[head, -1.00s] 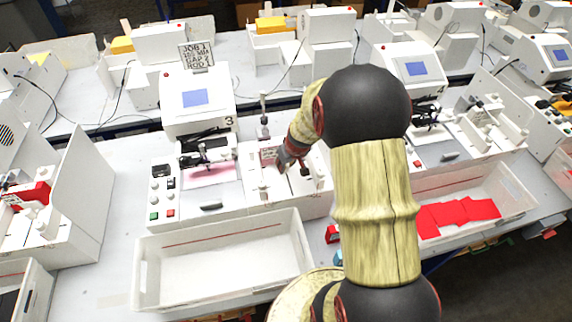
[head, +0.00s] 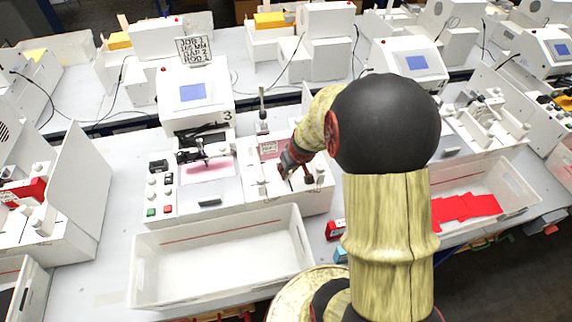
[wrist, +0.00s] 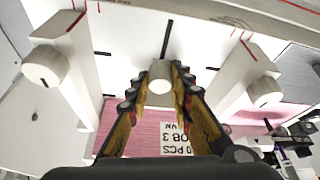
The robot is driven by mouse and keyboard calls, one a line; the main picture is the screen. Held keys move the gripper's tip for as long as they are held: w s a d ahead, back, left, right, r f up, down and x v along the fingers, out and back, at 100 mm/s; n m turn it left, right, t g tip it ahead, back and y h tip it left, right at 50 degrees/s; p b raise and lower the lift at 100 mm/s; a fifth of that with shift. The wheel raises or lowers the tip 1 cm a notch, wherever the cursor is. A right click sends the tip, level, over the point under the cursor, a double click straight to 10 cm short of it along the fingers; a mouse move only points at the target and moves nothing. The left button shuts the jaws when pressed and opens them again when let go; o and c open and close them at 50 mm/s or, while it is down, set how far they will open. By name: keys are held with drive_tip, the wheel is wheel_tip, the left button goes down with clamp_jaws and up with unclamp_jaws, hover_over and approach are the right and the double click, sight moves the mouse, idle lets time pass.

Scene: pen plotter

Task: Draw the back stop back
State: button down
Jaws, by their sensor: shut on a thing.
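In the wrist view my gripper (wrist: 161,72) is shut on a small white round knob (wrist: 160,85), which shows between its two fingertips. I take the knob to be the back stop's; its lower part is hidden by the fingers. A dark slot (wrist: 167,38) runs in the white bed beyond the fingertips. In the head view my gripper (head: 287,163) is low over the right-hand bed of the machine marked 3 (head: 194,95); my arm partly hides the bed, and the knob cannot be made out there.
White guides with knobs stand left (wrist: 45,66) and right (wrist: 265,92) of my fingers. A pink sheet (wrist: 130,133) with a printed label (wrist: 176,140) lies between them. An empty white bin (head: 220,256) stands in front. Red sheets (head: 466,208) lie in a bin at right.

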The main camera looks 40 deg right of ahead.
drive_tip(key=s, duration=0.1)
drive_tip(key=s+a+b, duration=0.1)
drive_tip(key=s, duration=0.1)
drive_tip(key=s+a, duration=0.1)
drive_tip(key=shift+s+a, duration=0.1)
drive_tip(key=shift+s, duration=0.15)
drive_tip(key=c, duration=1.6)
unclamp_jaws()
drive_tip(key=v, duration=1.2)
drive_tip(key=shift+s, duration=0.1)
drive_tip(key=shift+f, duration=0.1)
